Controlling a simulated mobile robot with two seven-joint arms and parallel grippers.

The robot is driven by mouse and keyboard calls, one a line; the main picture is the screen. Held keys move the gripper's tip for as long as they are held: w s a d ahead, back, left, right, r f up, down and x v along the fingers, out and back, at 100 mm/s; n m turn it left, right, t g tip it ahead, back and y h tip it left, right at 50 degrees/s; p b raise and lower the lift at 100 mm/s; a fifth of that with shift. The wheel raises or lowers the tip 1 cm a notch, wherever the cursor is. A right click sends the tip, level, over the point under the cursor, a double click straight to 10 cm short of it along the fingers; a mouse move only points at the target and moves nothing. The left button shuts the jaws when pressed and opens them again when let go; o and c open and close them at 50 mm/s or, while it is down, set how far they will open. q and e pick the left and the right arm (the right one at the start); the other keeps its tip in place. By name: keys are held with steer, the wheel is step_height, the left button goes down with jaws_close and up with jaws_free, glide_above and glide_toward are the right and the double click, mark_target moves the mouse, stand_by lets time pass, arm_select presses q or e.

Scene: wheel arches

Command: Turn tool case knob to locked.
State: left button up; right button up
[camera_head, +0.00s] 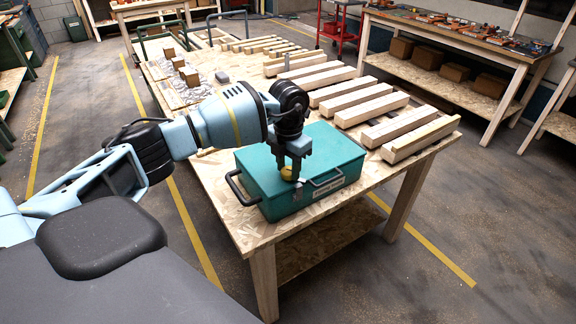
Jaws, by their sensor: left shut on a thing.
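A teal tool case (335,154) with black handles and a pale label on its front lies closed on the near end of a wooden workbench (226,207). A small yellow knob (287,173) sits on top of the case near its front edge. My left gripper (290,174) points down from above, its dark fingers shut on the knob and partly hiding it. The knob's exact turn position cannot be made out. My right gripper does not show.
Several wooden beams (370,108) lie across the bench behind and right of the case. Brown blocks (189,75) stand farther back. Another bench (469,40) with tools stands at the back right, a red cart (340,28) behind. The floor right of the bench is clear.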

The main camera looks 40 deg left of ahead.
mark_target(288, 170)
arm_select(q)
steer(key=m, duration=0.4)
steer(key=shift+m, duration=1.4)
steer(key=o, duration=1)
steer(key=shift+r, duration=0.1)
step_height(288, 170, up, 8)
steer(key=shift+f, duration=0.2)
